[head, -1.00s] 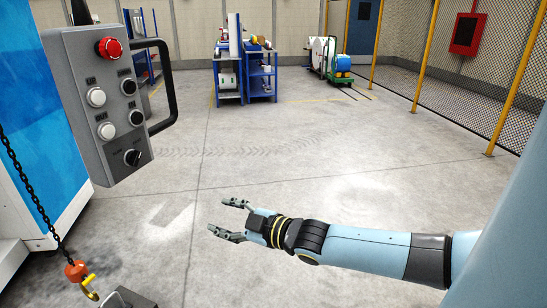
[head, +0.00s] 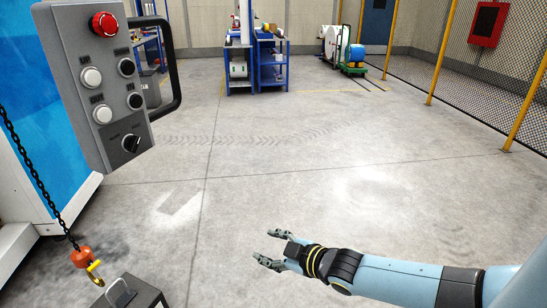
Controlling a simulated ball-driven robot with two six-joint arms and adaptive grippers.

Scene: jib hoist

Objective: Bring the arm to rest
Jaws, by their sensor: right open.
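My right gripper (head: 267,249) is at the lower middle of the head view, at the end of my blue arm, which comes in from the right. Its two dark fingers point left and stand apart, with nothing between them. It is over bare floor, clear of the control box and the hook. My left gripper is not in view.
A grey control box (head: 83,62) with a red button and a black handle hangs at the left. An orange hook block (head: 82,257) hangs on a chain above a dark handled block (head: 128,294). Blue shelving (head: 271,62) and a mesh fence stand behind. The middle floor is clear.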

